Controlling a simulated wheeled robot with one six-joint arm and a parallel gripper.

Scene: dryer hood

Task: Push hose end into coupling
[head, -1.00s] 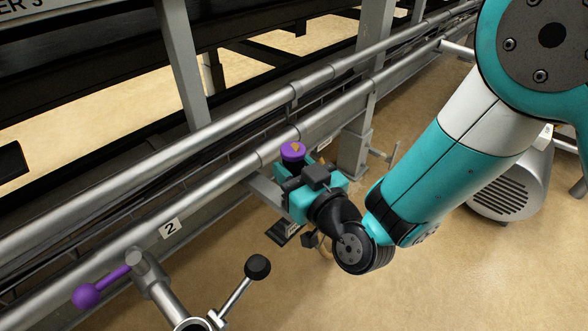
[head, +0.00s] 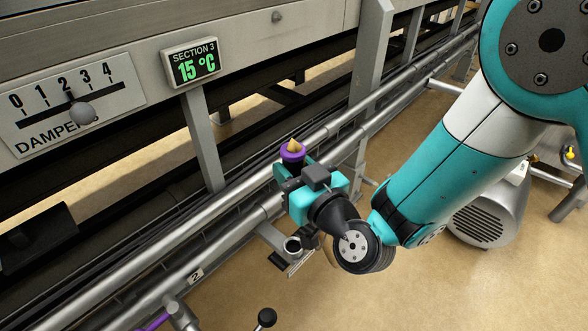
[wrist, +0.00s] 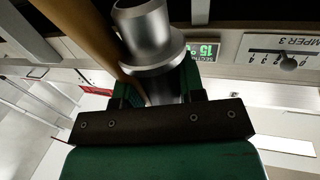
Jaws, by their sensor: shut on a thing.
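My gripper (head: 290,183), teal and black, is shut on the hose end. The hose end has a purple collar (head: 292,152) with a tan tip above the jaws. A bare metal tube with a flange (wrist: 145,40) shows at the jaws in the upside-down wrist view.
Long metal rails (head: 225,202) run diagonally behind and below my gripper. A grey post (head: 203,140) carries a 15 °C display (head: 191,65). A damper scale (head: 72,106) is at upper left. A grey motor (head: 490,215) stands at right. The floor at lower right is clear.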

